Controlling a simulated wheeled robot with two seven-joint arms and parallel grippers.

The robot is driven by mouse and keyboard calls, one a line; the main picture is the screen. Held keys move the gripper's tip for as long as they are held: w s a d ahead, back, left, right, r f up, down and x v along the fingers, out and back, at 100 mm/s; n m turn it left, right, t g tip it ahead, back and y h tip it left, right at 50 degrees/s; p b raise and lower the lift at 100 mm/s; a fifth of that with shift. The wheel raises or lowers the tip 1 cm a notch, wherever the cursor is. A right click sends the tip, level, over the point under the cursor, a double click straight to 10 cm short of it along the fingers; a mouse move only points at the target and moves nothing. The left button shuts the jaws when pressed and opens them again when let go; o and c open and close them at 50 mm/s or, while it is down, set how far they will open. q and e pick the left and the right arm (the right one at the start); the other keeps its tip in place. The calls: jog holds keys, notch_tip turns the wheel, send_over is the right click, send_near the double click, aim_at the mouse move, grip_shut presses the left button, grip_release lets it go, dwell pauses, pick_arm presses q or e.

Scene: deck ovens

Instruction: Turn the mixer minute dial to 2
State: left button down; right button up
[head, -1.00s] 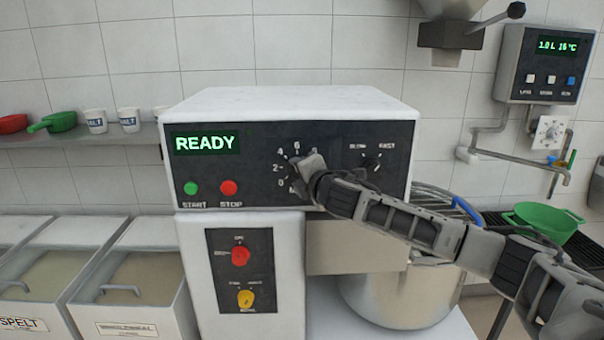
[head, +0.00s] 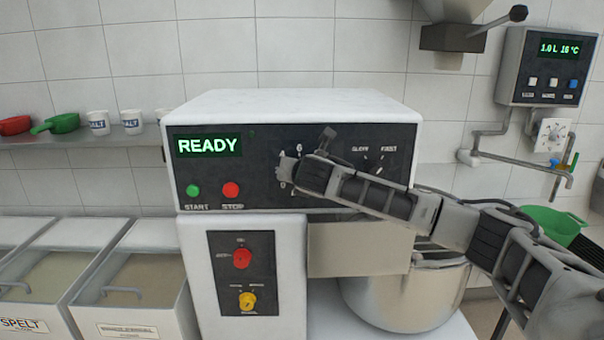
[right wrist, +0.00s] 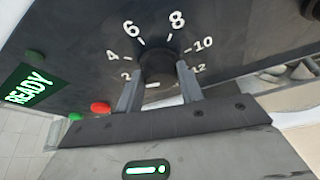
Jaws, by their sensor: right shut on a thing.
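The mixer minute dial (right wrist: 158,62) is a dark round knob on the black control panel. In the right wrist view it is ringed by white numbers from 2 to 12. My right gripper (right wrist: 160,78) has its two fingers on either side of the knob, shut on it. A small white mark shows low on the knob between the fingers; I cannot tell surely which number it faces. In the head view my right gripper (head: 288,170) covers the dial and most of its numbers. My left gripper is not in view.
The mixer (head: 290,103) display (head: 208,146) reads READY. Green start (head: 193,190) and red stop (head: 231,190) buttons are left of the dial; a speed knob (head: 371,162) is to its right. The steel bowl (head: 405,295) is below my right arm.

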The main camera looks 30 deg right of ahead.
jog(key=shift+w+r+n+g+h, duration=0.1)
jog(key=shift+r+n+g+h, duration=0.15)
jog(key=shift+n, duration=0.2)
jog(key=shift+w+r+n+g+h, duration=0.1)
jog(key=shift+n+g+h, duration=0.05)
jog(key=shift+n+h, duration=0.25)
jog(key=o, duration=0.8)
jog(key=shift+o, duration=0.9)
jog(key=shift+w+f, duration=0.1)
jog(key=shift+f, duration=0.15)
